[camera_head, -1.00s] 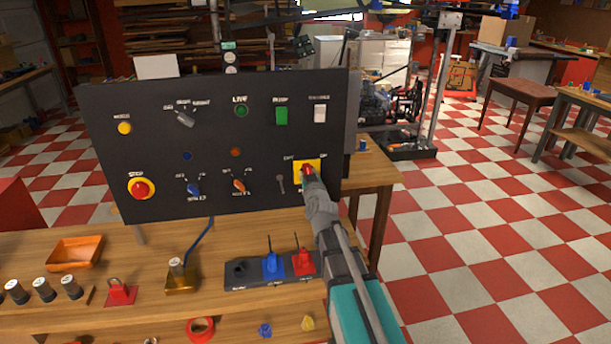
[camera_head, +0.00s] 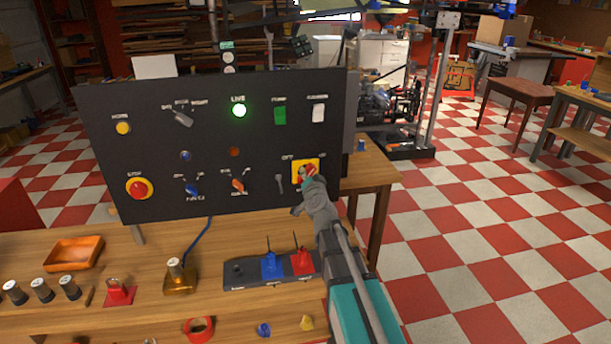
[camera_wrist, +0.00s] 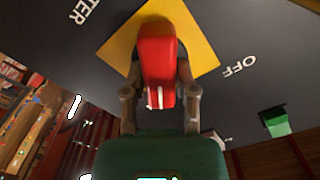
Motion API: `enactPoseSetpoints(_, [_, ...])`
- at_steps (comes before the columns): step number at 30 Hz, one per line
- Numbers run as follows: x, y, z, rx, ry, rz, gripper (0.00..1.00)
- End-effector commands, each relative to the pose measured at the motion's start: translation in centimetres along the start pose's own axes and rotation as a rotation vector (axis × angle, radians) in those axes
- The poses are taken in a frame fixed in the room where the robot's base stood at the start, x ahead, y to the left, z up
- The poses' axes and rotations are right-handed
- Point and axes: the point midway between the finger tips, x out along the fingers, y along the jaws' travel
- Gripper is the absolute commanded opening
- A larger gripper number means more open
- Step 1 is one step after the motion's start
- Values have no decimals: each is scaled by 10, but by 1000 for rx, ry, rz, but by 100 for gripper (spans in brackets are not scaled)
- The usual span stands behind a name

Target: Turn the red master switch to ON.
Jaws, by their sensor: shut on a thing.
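The red master switch (camera_head: 307,170) sits on a yellow plate (camera_head: 312,162) at the right of the black panel (camera_head: 215,225). In the wrist view the red handle (camera_wrist: 157,60) stands in front of its yellow plate (camera_wrist: 195,35), with the OFF label to the right. My gripper (camera_head: 305,182) is at the switch, and its fingers (camera_wrist: 160,80) are shut on the red handle, one on each side. The handle's white mark is near its lower end. The green LIVE lamp (camera_head: 239,110) is lit. My gripper partly hides the switch in the head view.
The panel also bears a red STOP button (camera_head: 138,188), a blue knob (camera_head: 193,189) and an orange knob (camera_head: 238,186). Below, a dark strip with blue (camera_head: 272,264) and red (camera_head: 302,262) pieces stands on the wooden bench. A tiled floor lies to the right.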

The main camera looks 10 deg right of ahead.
Motion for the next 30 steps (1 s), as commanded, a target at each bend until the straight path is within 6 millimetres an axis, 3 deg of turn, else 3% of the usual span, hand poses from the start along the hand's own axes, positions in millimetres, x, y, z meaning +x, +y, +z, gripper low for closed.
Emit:
enactPoseSetpoints(12, [-2,0,1,146,-3,-4,0])
enactPoseSetpoints(30, [-1,0,0,174,0,-4,0])
